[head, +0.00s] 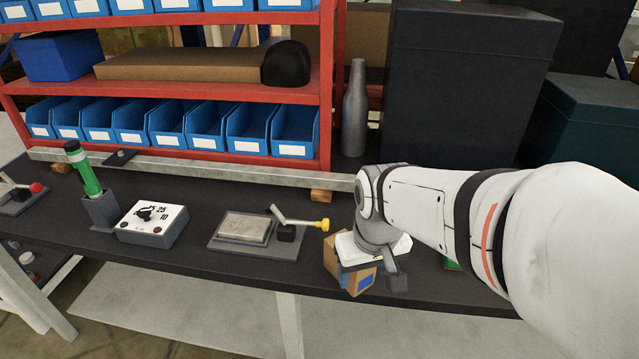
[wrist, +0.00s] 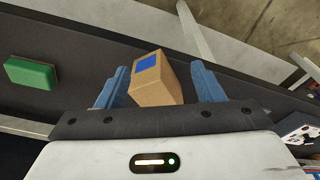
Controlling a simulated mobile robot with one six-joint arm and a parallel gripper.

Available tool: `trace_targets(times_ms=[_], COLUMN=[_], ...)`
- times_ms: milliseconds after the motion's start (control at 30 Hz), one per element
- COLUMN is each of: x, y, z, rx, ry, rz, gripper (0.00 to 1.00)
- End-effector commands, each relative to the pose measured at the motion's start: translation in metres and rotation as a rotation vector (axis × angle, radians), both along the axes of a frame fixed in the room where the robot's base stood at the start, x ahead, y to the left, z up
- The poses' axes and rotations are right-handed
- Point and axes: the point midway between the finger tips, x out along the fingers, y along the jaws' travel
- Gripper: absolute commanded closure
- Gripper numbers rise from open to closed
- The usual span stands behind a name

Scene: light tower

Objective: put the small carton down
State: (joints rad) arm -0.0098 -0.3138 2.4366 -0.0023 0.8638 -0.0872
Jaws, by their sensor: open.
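The small carton (head: 358,279) is a brown box with a blue patch, near the front edge of the dark bench. In the head view my gripper (head: 372,283) is over it and hides part of it. In the wrist view the carton (wrist: 154,80) is between the two blue-grey fingers of my gripper (wrist: 162,88). The fingers are apart, with a visible gap on the right side. The left finger is close to the carton; I cannot tell whether it touches. The carton's underside is hidden, so its contact with the bench is not clear.
A green block (wrist: 31,73) lies on the bench to the carton's left in the wrist view. In the head view a clamp fixture (head: 258,243), a dial box (head: 152,224) and a green cylinder in a holder (head: 100,210) stand leftward. A red shelf (head: 200,86) rises behind.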

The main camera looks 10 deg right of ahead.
Motion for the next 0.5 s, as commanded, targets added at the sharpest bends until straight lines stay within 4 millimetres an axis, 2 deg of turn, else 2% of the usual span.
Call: trace_targets(times_ms=[33,100,200,300,500], x=[0.014,0.033,0.058,0.078,0.100], y=[0.000,0.000,-0.001,-0.001,-0.002], z=[0.014,0.018,0.018,0.014,0.002], rx=[-0.006,-0.013,-0.021,-0.026,-0.028], ry=[0.027,0.055,0.089,0.117,0.150], rz=[0.040,0.101,0.188,0.263,0.354], gripper=[0.34,0.28,0.20,0.20,0.20])
